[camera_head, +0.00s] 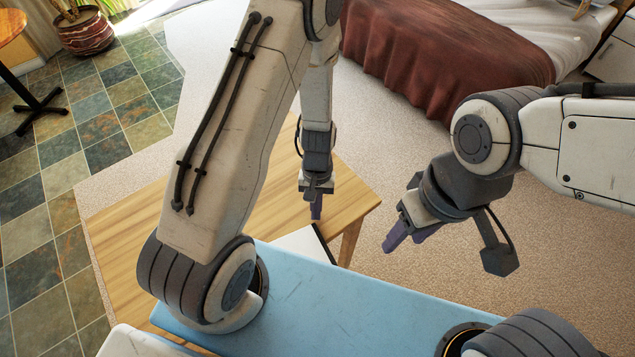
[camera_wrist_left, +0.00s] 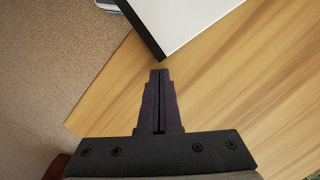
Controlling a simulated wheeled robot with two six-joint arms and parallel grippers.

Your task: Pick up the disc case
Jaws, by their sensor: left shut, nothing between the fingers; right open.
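A flat white case with a black edge, which looks like the disc case (camera_head: 303,242), lies on the wooden table, partly hidden by my blue body. In the left wrist view, a corner of the disc case (camera_wrist_left: 185,18) shows at the top, cut off by the frame; no label is visible. My left gripper (camera_head: 316,214) points down over the table, beside the case near its corner. Its fingers (camera_wrist_left: 160,75) are shut with nothing between them, apart from the case. My right gripper (camera_head: 403,243) is open and empty, out over the carpet to the right of the table.
The wooden table (camera_head: 130,228) has bare top around the case; its right corner and a leg show. A bed with a brown blanket (camera_head: 430,50) stands behind. A round table (camera_head: 12,28) and a plant pot (camera_head: 84,32) are far left. The carpet at right is clear.

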